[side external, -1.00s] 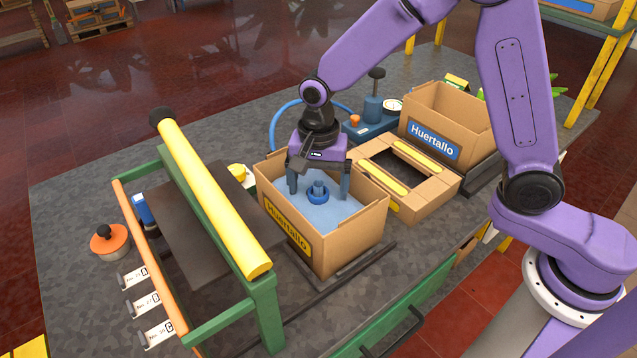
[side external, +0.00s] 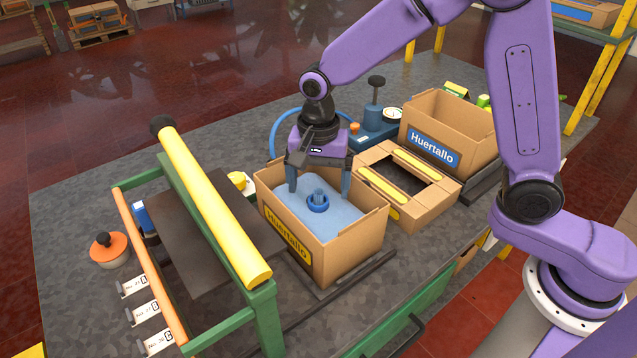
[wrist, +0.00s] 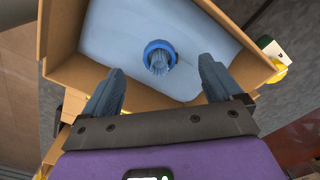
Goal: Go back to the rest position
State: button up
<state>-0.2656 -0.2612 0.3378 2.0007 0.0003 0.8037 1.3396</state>
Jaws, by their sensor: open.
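My gripper (side external: 319,178) is open, with its two blue-grey fingers spread apart over the near cardboard box with the yellow Huertallo label (side external: 288,236). Inside the box is a light blue filling (side external: 325,217) with a round blue fitting (side external: 318,203) standing in its middle. In the wrist view the fitting (wrist: 159,57) lies ahead of and between the fingers (wrist: 160,88), and nothing is held between them. The fingertips are close to the filling; whether they touch it I cannot tell.
A green frame with a yellow roller (side external: 210,200) stands left of the box. On the right are an open-topped cardboard tray (side external: 440,193) and a box with a blue Huertallo label (side external: 434,148). A blue pump with a gauge (side external: 375,125) stands behind.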

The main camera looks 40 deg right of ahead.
jog(key=shift+r, duration=0.25)
notch_tip(320, 180, up, 8)
jog(key=shift+r, duration=0.15)
dwell(1.0)
dwell(0.6)
jog(key=s+d+n, duration=0.2)
jog(key=s+n, duration=0.1)
jog(key=s+d+n, duration=0.2)
jog(key=s+n, duration=0.2)
jog(key=s+d+f+n, duration=0.1)
jog(key=s+d+n, duration=0.1)
jog(key=s+n, duration=0.1)
jog(key=shift+s+n, duration=0.4)
jog(key=shift+s, duration=0.2)
jog(key=s+d+f+n, duration=0.1)
jog(key=s+d+n, duration=0.3)
jog(key=s, duration=0.3)
jog(key=s+d+f+n, duration=0.1)
jog(key=s+d+n, duration=0.4)
jog(key=s+n, duration=0.2)
jog(key=shift+f, duration=0.35)
